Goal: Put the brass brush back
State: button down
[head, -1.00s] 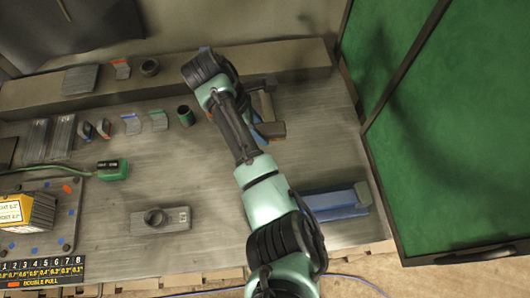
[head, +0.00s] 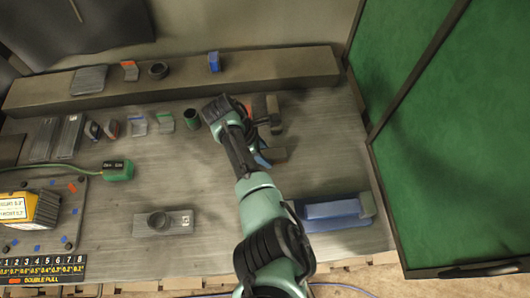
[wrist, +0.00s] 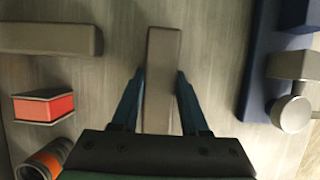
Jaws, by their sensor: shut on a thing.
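My gripper (wrist: 160,100) points down over the bench in the wrist view, its two blue fingers shut on a plain grey-brown bar. I take this bar for the brass brush (wrist: 162,62); no bristles show, and its near end is hidden behind my gripper body. In the head view the brush (head: 275,155) sticks out to the right of my gripper (head: 262,159), which my own arm partly covers. Whether the brush touches the bench, I cannot tell.
A long blue object with grey parts (wrist: 262,60) lies right of the brush. A raised ledge (head: 180,77) runs along the back; green panels (head: 465,150) stand right.

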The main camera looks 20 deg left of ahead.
jog(key=shift+f, duration=0.15)
jog(key=shift+c, duration=2.1)
grip_release()
